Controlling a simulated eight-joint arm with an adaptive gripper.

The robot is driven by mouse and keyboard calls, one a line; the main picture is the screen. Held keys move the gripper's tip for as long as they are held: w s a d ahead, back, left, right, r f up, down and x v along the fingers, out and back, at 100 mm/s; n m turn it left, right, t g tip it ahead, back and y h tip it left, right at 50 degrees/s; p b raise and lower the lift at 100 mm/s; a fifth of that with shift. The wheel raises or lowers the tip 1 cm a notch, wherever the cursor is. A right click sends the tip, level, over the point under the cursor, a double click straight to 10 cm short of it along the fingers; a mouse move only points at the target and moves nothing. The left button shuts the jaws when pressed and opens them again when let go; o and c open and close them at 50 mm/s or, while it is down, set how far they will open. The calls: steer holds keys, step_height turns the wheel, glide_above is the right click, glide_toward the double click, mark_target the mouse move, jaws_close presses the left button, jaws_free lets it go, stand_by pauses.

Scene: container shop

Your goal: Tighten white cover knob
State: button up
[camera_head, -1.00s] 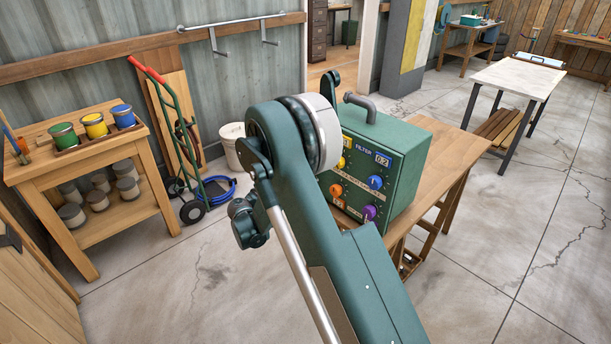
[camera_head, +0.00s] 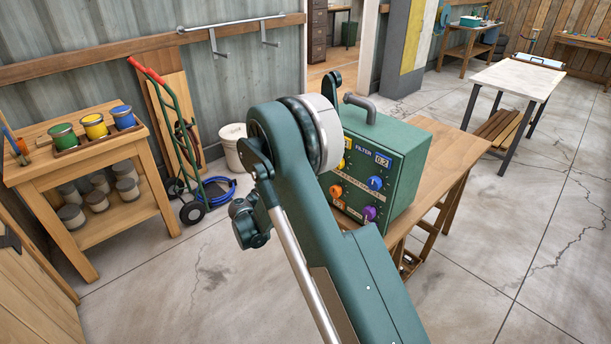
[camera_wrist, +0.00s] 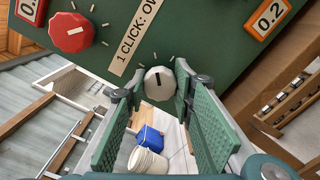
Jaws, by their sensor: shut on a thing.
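The white cover knob (camera_wrist: 159,83) has a dark pointer line. It sits on the green panel (camera_wrist: 215,50) in the wrist view, with short tick marks around it. My gripper (camera_wrist: 160,86) has its fingertips at the two sides of the knob and is shut on it. The green filter box (camera_head: 405,168) stands on a wooden table in the head view. There the white knob and my fingertips are hidden behind my arm.
A red knob (camera_wrist: 71,33) with tick marks is left of the white one. Blue (camera_head: 375,183), orange (camera_head: 336,191) and purple (camera_head: 369,213) knobs show on the box. The wooden table (camera_head: 450,175) has bare room at its right.

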steer(key=m+b, duration=0.1)
steer(key=m, duration=0.4)
steer(key=shift+f+m, duration=0.1)
steer(key=shift+m, duration=0.2)
steer(key=m+b, duration=0.1)
steer(key=m, duration=0.4)
steer(key=shift+m, duration=0.3)
steer(key=m+b, duration=0.1)
steer(key=m, duration=0.5)
steer(key=o, duration=0.9)
